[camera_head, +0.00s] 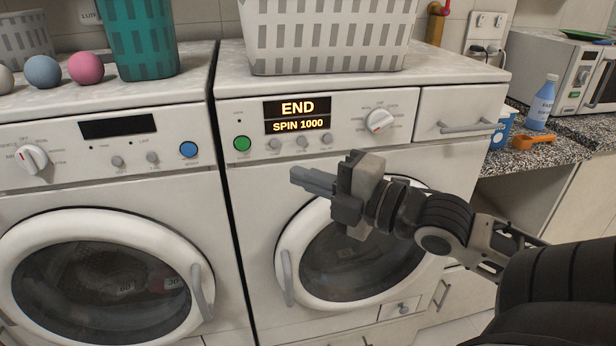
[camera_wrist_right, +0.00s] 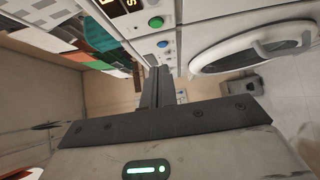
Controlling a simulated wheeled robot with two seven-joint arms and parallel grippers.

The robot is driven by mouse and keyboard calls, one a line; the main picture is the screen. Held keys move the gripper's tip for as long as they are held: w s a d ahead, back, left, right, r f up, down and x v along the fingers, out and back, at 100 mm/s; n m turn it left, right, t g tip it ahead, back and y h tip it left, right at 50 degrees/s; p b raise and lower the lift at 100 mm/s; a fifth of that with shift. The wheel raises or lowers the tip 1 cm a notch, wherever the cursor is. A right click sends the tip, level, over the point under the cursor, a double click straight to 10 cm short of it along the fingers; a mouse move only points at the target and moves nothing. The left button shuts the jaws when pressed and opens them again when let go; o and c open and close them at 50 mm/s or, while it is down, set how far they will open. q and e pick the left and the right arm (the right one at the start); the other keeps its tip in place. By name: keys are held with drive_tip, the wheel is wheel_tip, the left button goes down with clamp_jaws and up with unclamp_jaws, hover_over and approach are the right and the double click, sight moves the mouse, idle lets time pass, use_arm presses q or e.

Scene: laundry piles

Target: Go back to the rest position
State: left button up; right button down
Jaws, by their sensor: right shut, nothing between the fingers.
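My right gripper (camera_head: 312,180) is raised in front of the right washing machine (camera_head: 340,150), just above and over its round door (camera_head: 290,245). Its fingers are shut with nothing between them. In the right wrist view the closed fingers (camera_wrist_right: 158,85) point away from the camera towards the machine fronts. The gripper appears apart from the machine. The right machine's display (camera_head: 297,116) reads "END" and "SPIN 1000", and its door looks closed. My left gripper is in neither view.
A second machine (camera_head: 100,150) stands at the left, its door closed. A white basket (camera_head: 325,35), a teal basket (camera_head: 142,40) and several coloured balls sit on top. A speckled counter (camera_head: 520,160) at the right holds a blue bottle (camera_head: 542,103), an orange scoop (camera_head: 535,141) and a microwave (camera_head: 560,68).

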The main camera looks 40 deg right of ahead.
wheel_tip(320, 180, down, 17)
drive_tip(key=s+a+m+g+h, duration=0.1)
drive_tip(key=s+m+g+h, duration=0.15)
drive_tip(key=m, duration=0.75)
drive_tip(key=s+a+f+m+g, duration=0.2)
drive_tip(key=a+f+m, duration=0.2)
drive_tip(key=a+f, duration=0.3)
drive_tip(key=s+a+f+m+g, duration=0.2)
drive_tip(key=a+f+m, duration=0.2)
drive_tip(key=a+f, duration=0.3)
drive_tip(key=shift+s+a+m+y, duration=0.25)
drive_tip(key=shift+a+m+y, duration=0.15)
drive_tip(key=shift+a, duration=0.6)
drive_tip(key=shift+d, duration=0.15)
